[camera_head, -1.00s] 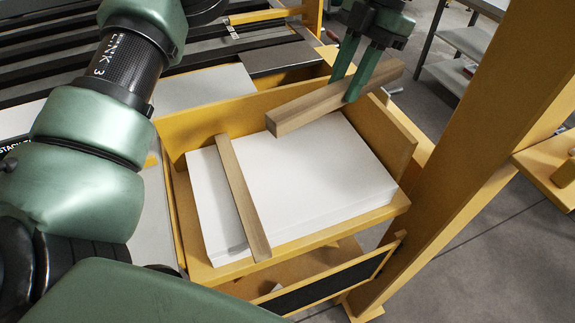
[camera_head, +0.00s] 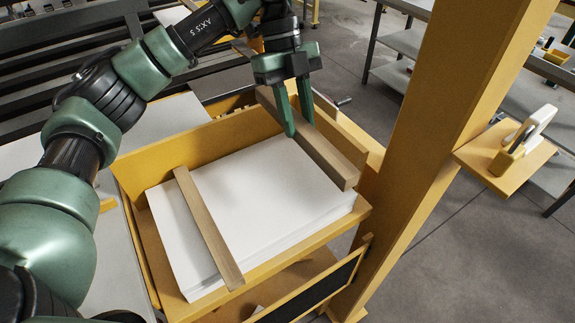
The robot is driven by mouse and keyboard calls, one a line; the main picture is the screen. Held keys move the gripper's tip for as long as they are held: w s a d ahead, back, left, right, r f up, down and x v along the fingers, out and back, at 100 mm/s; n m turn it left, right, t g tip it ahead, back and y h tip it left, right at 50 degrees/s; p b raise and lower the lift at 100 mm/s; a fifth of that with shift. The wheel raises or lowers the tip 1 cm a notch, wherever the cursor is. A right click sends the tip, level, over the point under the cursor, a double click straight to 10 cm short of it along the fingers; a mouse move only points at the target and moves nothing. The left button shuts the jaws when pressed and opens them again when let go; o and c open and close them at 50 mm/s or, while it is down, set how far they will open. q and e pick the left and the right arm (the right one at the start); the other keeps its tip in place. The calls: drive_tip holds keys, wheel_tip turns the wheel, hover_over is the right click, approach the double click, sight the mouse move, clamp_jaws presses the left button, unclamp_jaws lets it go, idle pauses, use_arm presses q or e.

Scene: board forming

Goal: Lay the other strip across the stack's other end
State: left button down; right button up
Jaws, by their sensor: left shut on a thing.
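A white stack of sheets (camera_head: 262,200) sits in a yellow tray (camera_head: 155,152). One wooden strip (camera_head: 208,228) lies across the stack's left end, its near end reaching the front edge. My left gripper (camera_head: 299,124) points down and is shut on the other wooden strip (camera_head: 328,160) near its middle. That strip runs along the stack's right end, beside the tray's right wall, roughly parallel to the first strip. I cannot tell whether it touches the stack or hangs just above it. My right gripper is not in view.
A yellow post (camera_head: 445,110) rises just right of the tray. A small yellow shelf (camera_head: 510,165) with a white-and-yellow tool on it juts out beyond the post. Grey shelving (camera_head: 405,75) stands behind. The stack's middle is clear.

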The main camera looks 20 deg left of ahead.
use_arm(q)
wheel_tip(320, 180, down, 13)
drive_tip(key=p, duration=0.3)
drive_tip(key=c, duration=1.1)
unclamp_jaws()
drive_tip(key=shift+a+r, duration=0.1)
drive_tip(key=shift+r, duration=0.05)
drive_tip(key=b+v, duration=0.4)
drive_tip(key=v, duration=0.6)
drive_tip(key=shift+w+r, duration=0.1)
drive_tip(key=shift+r, duration=0.05)
drive_tip(key=shift+a+r, duration=0.15)
drive_tip(key=shift+r, duration=0.5)
